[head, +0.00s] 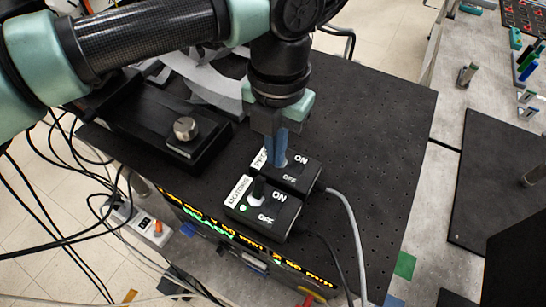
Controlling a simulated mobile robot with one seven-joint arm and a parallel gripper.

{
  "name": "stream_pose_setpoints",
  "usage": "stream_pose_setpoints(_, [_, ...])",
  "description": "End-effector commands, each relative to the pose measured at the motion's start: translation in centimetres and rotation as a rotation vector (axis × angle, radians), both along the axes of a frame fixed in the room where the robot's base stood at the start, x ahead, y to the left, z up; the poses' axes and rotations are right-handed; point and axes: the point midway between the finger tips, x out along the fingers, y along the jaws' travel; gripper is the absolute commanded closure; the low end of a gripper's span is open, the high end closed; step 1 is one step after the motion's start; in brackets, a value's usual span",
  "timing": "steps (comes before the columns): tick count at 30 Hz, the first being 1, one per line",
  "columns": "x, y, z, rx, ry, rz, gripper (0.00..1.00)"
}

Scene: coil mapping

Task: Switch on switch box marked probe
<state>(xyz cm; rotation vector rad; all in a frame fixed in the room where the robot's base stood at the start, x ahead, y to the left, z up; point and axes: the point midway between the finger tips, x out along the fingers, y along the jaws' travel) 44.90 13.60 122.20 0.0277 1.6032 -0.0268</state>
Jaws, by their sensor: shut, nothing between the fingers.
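The switch box marked probe (303,172) is a small black box with ON and OFF lettering, on the black perforated table. Its white label is partly covered by my gripper and reads only "PRO". My gripper (277,160) is shut, with blue fingers pointing down over the left part of this box. The fingertips are at or just above the box top; I cannot tell if they touch it. They hide the probe box's lever and any lamp there.
A similar switch box marked motors (265,220) stands just in front, with a black lever and a lit green lamp. A black device with a metal knob (186,129) is at left. Cables run off the right side. The perforated table (385,125) is clear at right.

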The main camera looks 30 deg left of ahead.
Motion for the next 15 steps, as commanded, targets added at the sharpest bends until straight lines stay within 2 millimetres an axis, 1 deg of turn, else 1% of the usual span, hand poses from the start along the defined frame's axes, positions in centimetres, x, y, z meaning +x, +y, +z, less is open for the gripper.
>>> stream_pose_setpoints(1, [0.36,0.01,-0.43,0.002,-0.002,0.0,1.0])
stream_pose_setpoints(6, [1.17,-0.02,-0.23,0.002,-0.002,0.001,1.0])
stream_pose_setpoints(8, [1.14,-0.06,0.18,-0.001,0.0,0.0,1.0])
stream_pose_setpoints(15, [1.1,-0.05,0.33,0.0,0.0,0.0,1.0])
